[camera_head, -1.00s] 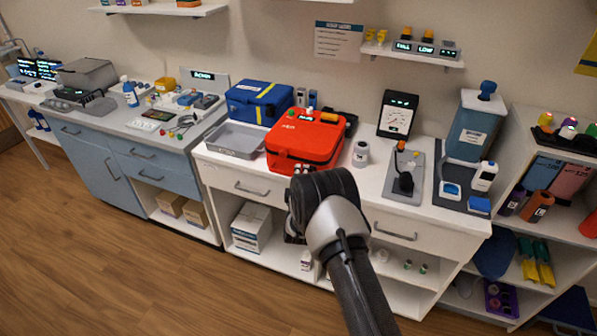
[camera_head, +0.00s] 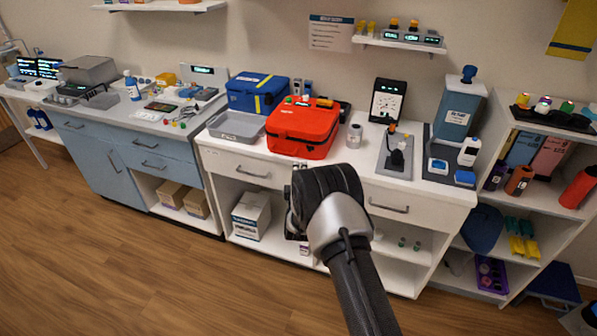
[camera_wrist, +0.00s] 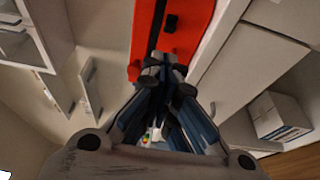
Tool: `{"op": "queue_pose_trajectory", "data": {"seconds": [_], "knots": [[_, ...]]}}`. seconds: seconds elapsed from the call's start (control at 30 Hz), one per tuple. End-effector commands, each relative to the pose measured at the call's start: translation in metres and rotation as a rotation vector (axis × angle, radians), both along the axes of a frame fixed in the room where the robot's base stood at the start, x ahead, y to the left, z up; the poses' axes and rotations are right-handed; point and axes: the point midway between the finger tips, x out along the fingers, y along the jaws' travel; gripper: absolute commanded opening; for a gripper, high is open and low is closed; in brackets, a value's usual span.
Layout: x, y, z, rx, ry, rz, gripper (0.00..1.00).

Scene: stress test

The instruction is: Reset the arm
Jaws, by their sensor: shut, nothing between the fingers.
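My gripper (camera_wrist: 165,68) shows in the wrist view with its fingers closed together and nothing between them. In the head view my arm reaches up from the bottom edge, bent in front of the white counter, and its wrist hides the gripper's fingers. The red case (camera_head: 303,128) stands on the counter beyond my arm. In the wrist view the red case (camera_wrist: 190,30) fills the top middle, behind the fingertips; I cannot tell how far apart they are.
A blue case (camera_head: 257,93) and grey tray (camera_head: 238,127) stand left of the red case. Below are drawers and open shelves with a white box (camera_head: 251,216). The wooden floor (camera_head: 120,270) at left is clear.

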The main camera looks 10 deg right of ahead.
Motion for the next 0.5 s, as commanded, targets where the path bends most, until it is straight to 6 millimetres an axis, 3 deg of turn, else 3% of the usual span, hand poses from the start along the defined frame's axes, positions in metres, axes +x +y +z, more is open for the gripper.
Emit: {"op": "queue_pose_trajectory", "data": {"seconds": [0.37, 0.5], "knots": [[0.0, 0.0, 0.001, 0.0, 0.0, 0.001, 0.0], [0.003, 0.002, 0.017, 0.044, 0.013, 0.01, 0.0]]}}
